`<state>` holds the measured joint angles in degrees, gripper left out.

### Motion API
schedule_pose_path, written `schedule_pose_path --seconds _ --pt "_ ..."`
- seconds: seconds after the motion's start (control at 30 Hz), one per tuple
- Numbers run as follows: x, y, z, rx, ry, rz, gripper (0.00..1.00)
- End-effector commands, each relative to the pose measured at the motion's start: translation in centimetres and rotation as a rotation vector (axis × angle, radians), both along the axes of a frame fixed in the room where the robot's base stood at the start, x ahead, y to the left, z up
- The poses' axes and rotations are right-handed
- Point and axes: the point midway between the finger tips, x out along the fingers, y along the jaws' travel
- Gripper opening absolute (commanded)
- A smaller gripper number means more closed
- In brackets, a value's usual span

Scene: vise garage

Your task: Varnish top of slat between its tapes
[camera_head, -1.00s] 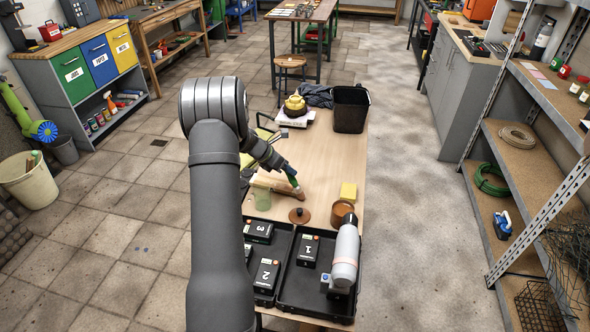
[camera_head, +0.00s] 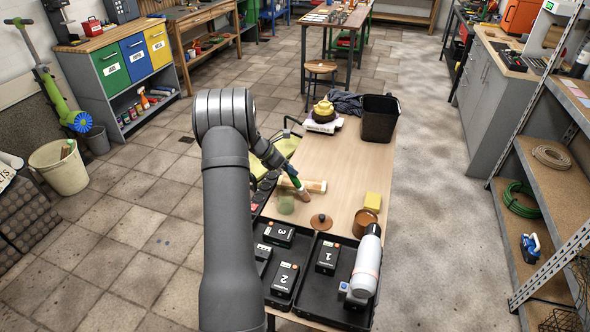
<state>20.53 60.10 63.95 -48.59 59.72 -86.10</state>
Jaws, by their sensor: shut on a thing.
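My gripper (camera_head: 282,165) is above the left side of the wooden table. It is shut on a brush (camera_head: 296,182) with a green handle and a brown lower end, which slants down to the right. The pale slat (camera_head: 314,186) lies on the table behind the brush. Its right end shows, with a light band near the tip; the brush and my arm hide much of the rest. Whether the bristles touch the slat cannot be told. A brown pot (camera_head: 365,223) stands on the right, and a brown lid with a knob (camera_head: 321,222) lies to its left.
A greenish clear jar (camera_head: 286,204) stands close below the brush. A yellow sponge (camera_head: 372,199) is behind the pot. Black trays (camera_head: 318,297) in front hold numbered boxes and a white cylinder (camera_head: 367,263). A black bin (camera_head: 380,118) and yellow object (camera_head: 323,111) are at the far end.

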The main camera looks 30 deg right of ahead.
Motion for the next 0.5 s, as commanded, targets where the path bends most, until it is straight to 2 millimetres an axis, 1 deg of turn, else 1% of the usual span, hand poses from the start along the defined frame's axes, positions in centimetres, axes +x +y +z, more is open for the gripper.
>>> schedule_pose_path --seconds 0.03,0.5 --pt "-0.6 -0.6 0.0 0.000 0.002 -0.004 0.00" --pt "-3.8 -3.5 0.0 0.000 0.003 -0.004 0.00"
